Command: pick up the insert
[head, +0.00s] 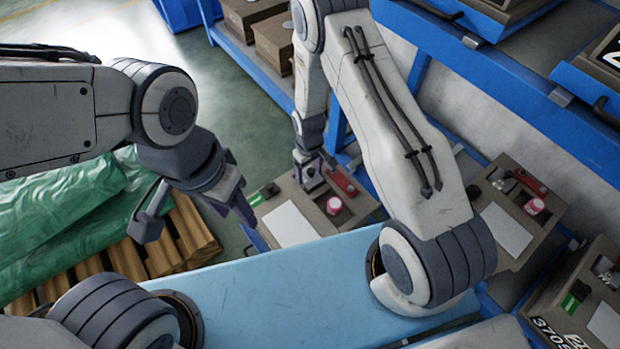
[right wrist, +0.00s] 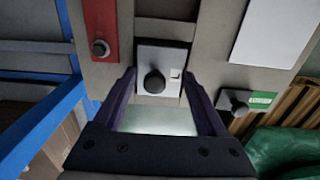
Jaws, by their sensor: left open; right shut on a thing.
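The insert looks like a pale grey block with a round black knob (right wrist: 158,70). It sits between the two fingertips of my right gripper (right wrist: 158,84) in the right wrist view, and the gripper is shut on it. In the head view my right gripper (head: 312,172) points down over the brown work station (head: 352,207), and the insert is mostly hidden under it. I cannot tell whether the insert is clear of the station. My left gripper (head: 197,222) is open and empty, in the air left of the station.
On the station are a red part (head: 341,180), a pink-topped cup (head: 334,205) and a white sheet (head: 288,223). A similar station (head: 545,224) stands to the right. A blue rack (head: 520,90) runs behind. Green wrapped goods (head: 70,215) lie on a wooden pallet (head: 180,240) at left.

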